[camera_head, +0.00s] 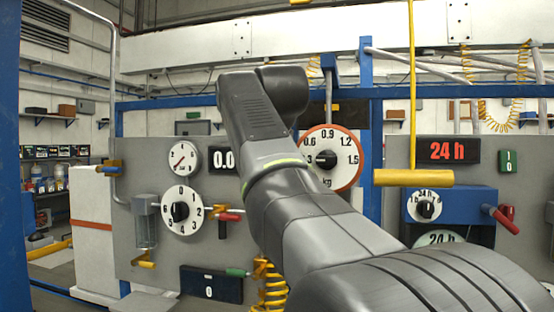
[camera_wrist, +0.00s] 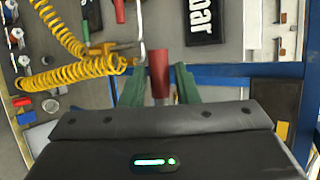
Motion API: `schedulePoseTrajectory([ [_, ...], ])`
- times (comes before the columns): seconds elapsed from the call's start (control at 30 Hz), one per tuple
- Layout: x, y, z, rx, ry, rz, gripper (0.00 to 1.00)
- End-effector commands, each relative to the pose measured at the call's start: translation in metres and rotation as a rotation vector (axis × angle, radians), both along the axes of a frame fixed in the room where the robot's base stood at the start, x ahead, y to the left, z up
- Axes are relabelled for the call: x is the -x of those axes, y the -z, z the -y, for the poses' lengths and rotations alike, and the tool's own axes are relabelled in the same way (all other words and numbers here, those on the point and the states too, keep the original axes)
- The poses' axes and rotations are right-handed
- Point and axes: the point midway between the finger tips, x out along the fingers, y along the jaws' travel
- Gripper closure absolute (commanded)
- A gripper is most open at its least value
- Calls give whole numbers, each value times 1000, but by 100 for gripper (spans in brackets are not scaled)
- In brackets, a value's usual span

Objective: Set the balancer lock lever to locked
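In the wrist view the two green fingers of my gripper (camera_wrist: 160,88) stand apart. A red cylindrical handle (camera_wrist: 159,68) shows between them, with a small gap beside it; I cannot tell whether they touch it. In the head view my arm hides my gripper. No label marks the balancer lock lever there. One red-handled lever (camera_head: 229,217) sits beside the left white dial (camera_head: 181,211), and another red-handled lever (camera_head: 505,221) is on the blue box at right.
A yellow coiled hose (camera_wrist: 75,68) hangs left of my fingers in the wrist view. A yellow bar (camera_head: 413,177) hangs in front of the panel in the head view. A red-rimmed dial (camera_head: 344,139) is just right of my arm. A blue beam (camera_wrist: 245,72) runs right of my fingers.

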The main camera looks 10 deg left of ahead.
Motion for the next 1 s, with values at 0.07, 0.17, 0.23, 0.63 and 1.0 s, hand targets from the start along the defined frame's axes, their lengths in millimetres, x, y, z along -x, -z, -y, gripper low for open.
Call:
schedulePoseTrajectory([
  [0.07,14,-10,6,-3,-2,4,72],
  [0.17,33,-22,15,-5,-1,5,72],
  [0.23,46,-31,21,-4,-2,6,72],
  [0.63,92,-61,43,-3,0,2,72],
  [1.0,94,-62,44,-2,0,2,72],
])
